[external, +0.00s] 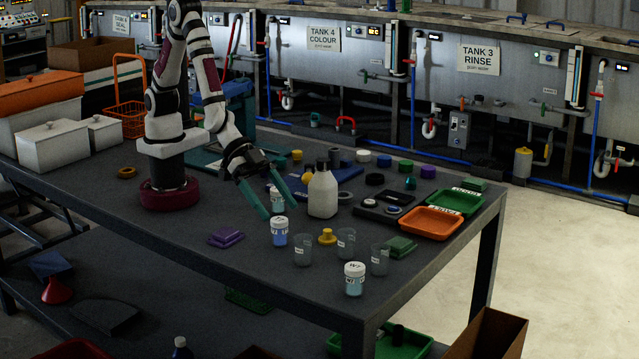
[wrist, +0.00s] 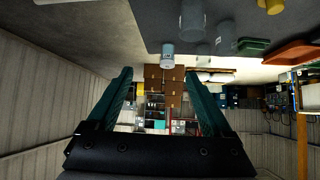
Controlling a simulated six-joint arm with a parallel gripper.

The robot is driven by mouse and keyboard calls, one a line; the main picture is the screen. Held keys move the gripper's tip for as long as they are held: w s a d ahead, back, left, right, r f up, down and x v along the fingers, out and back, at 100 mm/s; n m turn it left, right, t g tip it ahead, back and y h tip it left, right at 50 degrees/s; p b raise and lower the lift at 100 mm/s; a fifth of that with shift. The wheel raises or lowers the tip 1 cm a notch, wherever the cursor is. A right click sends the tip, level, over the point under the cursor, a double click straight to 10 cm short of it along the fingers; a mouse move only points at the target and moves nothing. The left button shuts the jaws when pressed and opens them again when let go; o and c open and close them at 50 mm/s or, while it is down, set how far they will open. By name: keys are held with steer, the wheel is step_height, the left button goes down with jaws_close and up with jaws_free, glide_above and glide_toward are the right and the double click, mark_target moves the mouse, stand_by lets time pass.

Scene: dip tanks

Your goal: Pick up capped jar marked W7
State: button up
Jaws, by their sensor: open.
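The capped jar marked W7 (external: 354,279), with a white lid and pale blue contents, stands upright near the table's front edge. A similar white-lidded jar (external: 279,231) stands further back to the left; its label seems to read W2. Another pale jar (external: 277,199) is partly behind my fingers. My gripper (external: 282,212) is open, its teal fingers pointing down above the table, apart from the W7 jar and to its back left. In the wrist view, a white-capped jar (wrist: 167,55) shows beyond the open fingers (wrist: 160,76), its label unreadable.
Clear cups (external: 304,250), (external: 346,243), (external: 379,260) and a yellow knobbed piece (external: 327,237) stand near the W7 jar. A large white bottle (external: 322,192) stands right of my gripper. An orange tray (external: 430,221) lies to the right.

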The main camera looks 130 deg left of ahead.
mark_target(348, 272)
steer(key=w+f+t, duration=0.1)
steer(key=w+f, duration=0.2)
steer(key=w, duration=0.3)
steer(key=w+f+n+t+y, duration=0.1)
steer(key=w+f, duration=0.3)
steer(key=w, duration=0.2)
steer(key=w+f+n+t+y, duration=0.1)
steer(key=w+f, duration=0.2)
steer(key=w, duration=0.4)
steer(key=shift+a+f, duration=0.1)
steer(key=shift+f, duration=0.3)
steer(key=shift+s, duration=0.1)
jaws_close()
steer(key=shift+r, duration=0.15)
